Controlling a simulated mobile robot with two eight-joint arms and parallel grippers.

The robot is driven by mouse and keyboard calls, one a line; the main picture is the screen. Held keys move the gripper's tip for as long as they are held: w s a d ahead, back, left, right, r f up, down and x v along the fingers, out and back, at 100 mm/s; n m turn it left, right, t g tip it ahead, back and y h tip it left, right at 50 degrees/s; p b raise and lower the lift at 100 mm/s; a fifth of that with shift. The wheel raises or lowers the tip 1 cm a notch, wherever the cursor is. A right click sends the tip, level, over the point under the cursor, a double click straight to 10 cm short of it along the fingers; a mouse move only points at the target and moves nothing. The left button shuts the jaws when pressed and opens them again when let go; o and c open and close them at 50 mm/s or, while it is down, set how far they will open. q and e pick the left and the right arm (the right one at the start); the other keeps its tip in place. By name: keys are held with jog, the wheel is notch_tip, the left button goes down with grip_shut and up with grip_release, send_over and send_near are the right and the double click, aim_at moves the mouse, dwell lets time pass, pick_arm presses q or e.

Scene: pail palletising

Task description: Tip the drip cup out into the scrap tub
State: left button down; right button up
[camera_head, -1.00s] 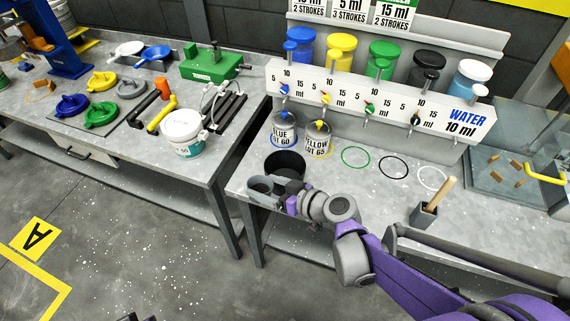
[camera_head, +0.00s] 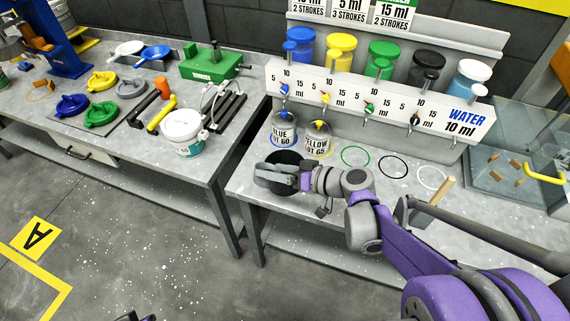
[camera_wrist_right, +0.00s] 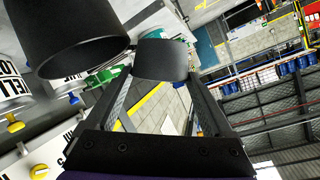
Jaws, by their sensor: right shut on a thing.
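My right gripper (camera_head: 276,178) is shut on the drip cup, a small dark grey cup that shows between the fingers in the right wrist view (camera_wrist_right: 165,60). The scrap tub (camera_head: 288,157) is a round black tub on the bench front, partly hidden behind the gripper and cup in the head view. It is the large dark cylinder at upper left in the wrist view (camera_wrist_right: 80,35), close beside the cup. I cannot tell the cup's exact tilt or whether it overlaps the rim. Small dark tips at the head view's bottom edge may be my left gripper (camera_head: 137,317).
Blue (camera_head: 284,130) and yellow (camera_head: 318,140) lot cans stand just behind the tub, under the dispenser rack (camera_head: 375,105). A stirring-stick holder (camera_head: 425,212) is at right. A white pail (camera_head: 183,133) stands on the left bench. Empty green, black and white rings mark free bench.

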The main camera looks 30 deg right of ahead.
jog(key=shift+w+d+r, duration=0.15)
jog(key=shift+d+r, duration=0.2)
jog(key=shift+r, duration=0.05)
jog(key=shift+w+d+r+m, duration=0.15)
jog(key=shift+r+m, duration=0.05)
jog(key=shift+m, duration=0.2)
jog(key=shift+d+r, duration=0.15)
jog(key=shift+d+f+y, duration=0.1)
jog(key=shift+f+y, duration=0.1)
jog(key=shift+y, duration=0.2)
jog(key=shift+w+d+f+m+b, duration=0.25)
jog(key=shift+d+f+m+b, duration=0.15)
jog(key=shift+m+b, duration=0.35)
jog(key=shift+d+r+m+y+b, duration=0.1)
jog(key=shift+m+y+b, duration=0.35)
jog(key=shift+y, duration=0.25)
jog(key=shift+w+d+r+m+y+b, duration=0.15)
jog(key=shift+d+m+y+b, duration=0.15)
jog(key=shift+m+b, duration=0.3)
jog(key=shift+w+d+m+y+b, duration=0.2)
jog(key=shift+m+y+b, duration=0.25)
jog(key=shift+m, duration=0.25)
dwell(2.1)
jog(key=shift+w+d+m+y+b, duration=0.25)
jog(key=shift+d+m, duration=0.1)
jog(key=shift+d, duration=0.15)
jog(key=shift+w+d+m+y+b, duration=0.1)
jog(key=shift+w+d+m+b, duration=0.1)
jog(key=shift+d+m, duration=0.2)
dwell(0.5)
